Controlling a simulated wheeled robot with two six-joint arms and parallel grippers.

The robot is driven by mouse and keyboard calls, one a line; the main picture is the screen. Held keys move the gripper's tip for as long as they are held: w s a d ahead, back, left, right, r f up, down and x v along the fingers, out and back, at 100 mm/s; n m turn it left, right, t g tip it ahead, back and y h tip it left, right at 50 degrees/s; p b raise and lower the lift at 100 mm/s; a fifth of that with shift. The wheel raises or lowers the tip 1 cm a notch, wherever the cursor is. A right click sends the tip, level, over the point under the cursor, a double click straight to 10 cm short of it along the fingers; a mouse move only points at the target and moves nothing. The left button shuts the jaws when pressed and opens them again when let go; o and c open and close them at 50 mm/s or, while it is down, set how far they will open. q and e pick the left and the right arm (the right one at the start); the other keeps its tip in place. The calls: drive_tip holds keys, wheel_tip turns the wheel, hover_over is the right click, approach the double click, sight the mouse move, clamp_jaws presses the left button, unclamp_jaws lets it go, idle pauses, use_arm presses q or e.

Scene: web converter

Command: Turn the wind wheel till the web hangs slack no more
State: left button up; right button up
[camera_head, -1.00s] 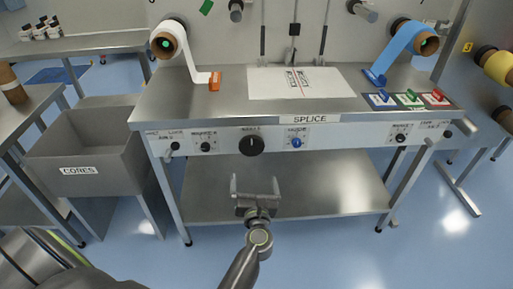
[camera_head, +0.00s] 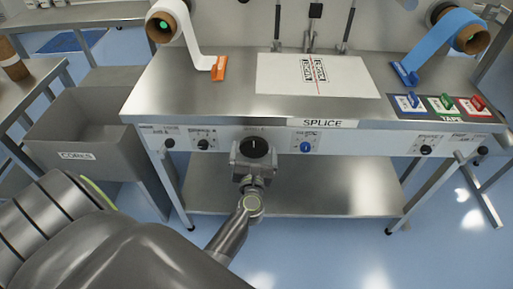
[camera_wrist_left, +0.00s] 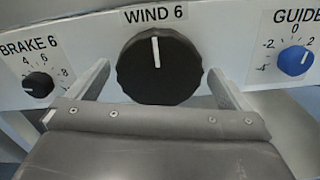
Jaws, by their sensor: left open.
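The wind wheel is a large black knob (camera_head: 254,147) with a white mark pointing up, in the middle of the bench's front panel. In the left wrist view the knob (camera_wrist_left: 159,66) sits under a label reading WIND 6. My left gripper (camera_head: 254,158) is open in front of it, with one finger on each side of the knob; I cannot tell if they touch it. The white web (camera_head: 194,45) runs from the roll (camera_head: 166,22) at left down to an orange clamp (camera_head: 219,68) on the bench. The blue web (camera_head: 432,42) runs from the right roll to a blue clamp. My right gripper is not in view.
A small black brake knob (camera_wrist_left: 38,85) is left of the wheel and a blue guide knob (camera_wrist_left: 295,61) right of it. A white splice sheet (camera_head: 350,82) lies on the bench top. A grey cores bin (camera_head: 77,155) stands at left.

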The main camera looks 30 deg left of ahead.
use_arm(q)
drive_tip(key=shift+s, duration=0.1)
drive_tip(key=c, duration=0.9)
drive_tip(key=shift+c, duration=0.2)
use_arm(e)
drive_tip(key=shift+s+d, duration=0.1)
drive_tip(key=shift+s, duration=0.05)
use_arm(q)
drive_tip(key=shift+r+m, duration=0.15)
drive_tip(key=shift+m, duration=0.15)
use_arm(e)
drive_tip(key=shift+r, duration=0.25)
use_arm(q)
drive_tip(key=m+p, duration=0.2)
drive_tip(key=m, duration=0.1)
drive_tip(key=shift+m+p, duration=0.4)
drive_tip(key=m+p, duration=0.3)
drive_tip(key=m, duration=0.2)
drive_tip(key=shift+r, duration=0.1)
drive_tip(key=m+p, duration=0.3)
drive_tip(key=m, duration=0.2)
drive_tip(key=shift+m, duration=0.4)
drive_tip(key=shift+m+p, duration=1)
drive_tip(key=shift+m, duration=1.2)
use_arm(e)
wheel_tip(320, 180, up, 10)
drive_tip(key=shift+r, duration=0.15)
use_arm(q)
drive_tip(key=shift+f, duration=0.2)
